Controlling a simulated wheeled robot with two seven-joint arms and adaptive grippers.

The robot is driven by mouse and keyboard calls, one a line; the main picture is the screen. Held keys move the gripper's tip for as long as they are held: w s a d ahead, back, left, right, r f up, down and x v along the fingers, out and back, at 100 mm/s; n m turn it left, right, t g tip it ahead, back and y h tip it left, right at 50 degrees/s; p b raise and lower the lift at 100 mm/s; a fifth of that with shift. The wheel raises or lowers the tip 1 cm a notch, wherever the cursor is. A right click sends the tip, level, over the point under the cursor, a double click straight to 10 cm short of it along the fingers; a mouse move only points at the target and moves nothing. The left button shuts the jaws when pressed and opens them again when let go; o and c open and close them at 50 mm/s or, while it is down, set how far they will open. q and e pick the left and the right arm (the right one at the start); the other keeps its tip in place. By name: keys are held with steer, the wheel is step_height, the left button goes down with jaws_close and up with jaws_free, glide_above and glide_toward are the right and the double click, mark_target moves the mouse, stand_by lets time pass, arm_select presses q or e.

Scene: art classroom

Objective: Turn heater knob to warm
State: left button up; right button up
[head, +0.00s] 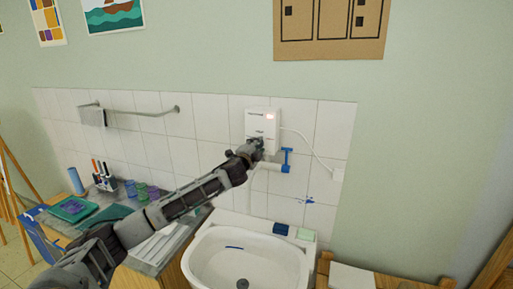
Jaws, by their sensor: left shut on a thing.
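The heater (262,117) is a small white box on the tiled wall above the sink, with a small reddish light on its upper right. My left arm reaches up from the lower left. My left gripper (257,146) is at the lower part of the heater and is shut on the heater knob. The gripper hides the knob, so its setting cannot be read. My right gripper does not show.
A white cable (316,152) runs right from the heater. A towel rail (140,112) is on the left wall. Cups and brushes stand on the left counter.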

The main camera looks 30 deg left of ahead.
arm_select(q)
steer(key=m, duration=0.5)
stand_by(0.5)
steer(key=o, duration=1)
steer(key=shift+o, duration=0.2)
steer(key=shift+s, duration=0.2)
steer(key=v, duration=1.1)
steer(key=shift+s, duration=0.25)
steer(key=shift+f, duration=0.1)
stand_by(0.6)
